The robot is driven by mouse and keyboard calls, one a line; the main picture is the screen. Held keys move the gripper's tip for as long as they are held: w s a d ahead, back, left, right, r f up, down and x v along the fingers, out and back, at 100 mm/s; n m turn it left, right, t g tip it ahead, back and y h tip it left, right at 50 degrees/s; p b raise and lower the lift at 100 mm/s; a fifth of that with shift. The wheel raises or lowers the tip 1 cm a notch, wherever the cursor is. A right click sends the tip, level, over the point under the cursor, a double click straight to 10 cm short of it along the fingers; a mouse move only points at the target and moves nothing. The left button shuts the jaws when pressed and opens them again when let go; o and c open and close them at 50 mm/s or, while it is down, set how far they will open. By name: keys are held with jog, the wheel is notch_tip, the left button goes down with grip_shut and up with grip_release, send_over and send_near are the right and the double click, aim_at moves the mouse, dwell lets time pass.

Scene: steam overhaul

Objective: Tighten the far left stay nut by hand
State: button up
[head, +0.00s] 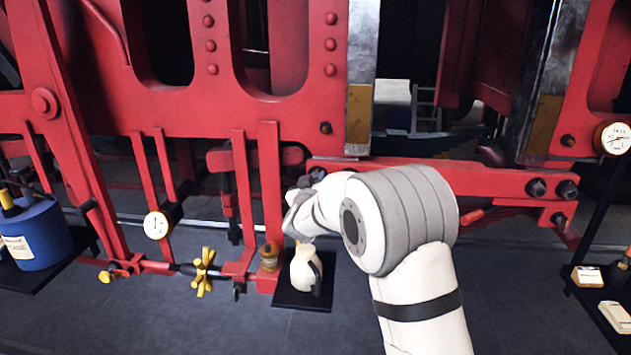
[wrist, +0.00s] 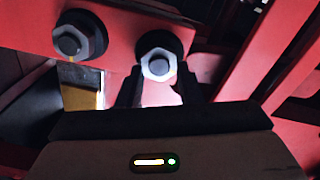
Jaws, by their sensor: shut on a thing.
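My gripper (head: 303,184) is at the left end of the red stay bar (head: 490,182) in the head view, largely hidden by my own wrist. In the wrist view my gripper (wrist: 160,88) has its two dark fingers on either side of a grey hex nut (wrist: 158,65) with a dark washer behind it; it is shut on this nut. A second hex nut (wrist: 72,40) sits beside it on the same red bar, apart from the fingers. Two more dark nuts, one of them here (head: 537,187), are at the bar's right end. The exact finger contact is dark.
Below my gripper a cream oil can (head: 305,268) stands on a black shelf (head: 300,298). A yellow hand valve (head: 203,270) and a gauge (head: 157,224) are to the left. A blue can (head: 32,235) is far left. A black rack with a gauge (head: 614,138) stands right.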

jog(key=c, duration=0.3)
jog(key=shift+f+m+b, duration=0.15)
jog(key=shift+m+b, duration=0.15)
jog(key=shift+b, duration=0.25)
jog(key=m+b, duration=1)
jog(key=d+m+b, duration=0.1)
jog(key=m+b, duration=0.4)
jog(key=shift+f+b, duration=0.2)
jog(key=shift+b, duration=0.2)
jog(key=shift+m, duration=0.4)
jog(key=o, duration=1)
jog(key=shift+r, duration=0.1)
jog(key=shift+d, duration=0.1)
